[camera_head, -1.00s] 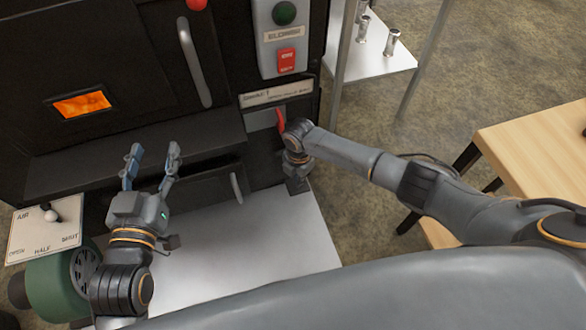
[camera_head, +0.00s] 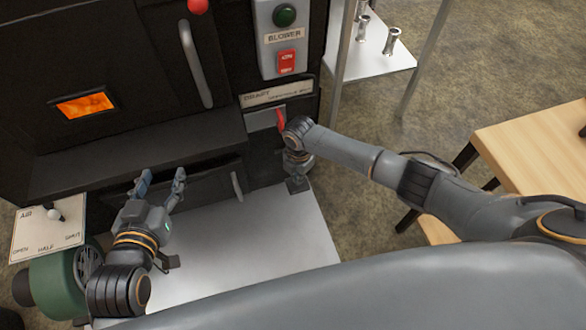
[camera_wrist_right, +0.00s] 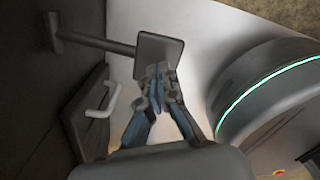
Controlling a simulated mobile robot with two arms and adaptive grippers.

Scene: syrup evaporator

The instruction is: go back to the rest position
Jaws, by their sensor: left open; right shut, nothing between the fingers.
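My left gripper (camera_head: 161,179) is open and empty in the head view. It is above the pale metal plate in front of the black evaporator (camera_head: 110,160), with its fingers pointing at the evaporator's lower front. My right gripper (camera_wrist_right: 154,78) is shut and empty. In the right wrist view its fingertips overlap a dark square plate (camera_wrist_right: 160,47) on a rod; I cannot tell whether they touch. In the head view my right wrist largely hides that hand, beside the evaporator's lower right corner.
A red lever (camera_head: 281,120) sits close to my right wrist, under the draft label. The blower box (camera_head: 283,40) is above it. The air panel (camera_head: 48,228) and green blower (camera_head: 60,285) are at the left. A wooden table (camera_head: 535,145) stands at the right, with open floor between.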

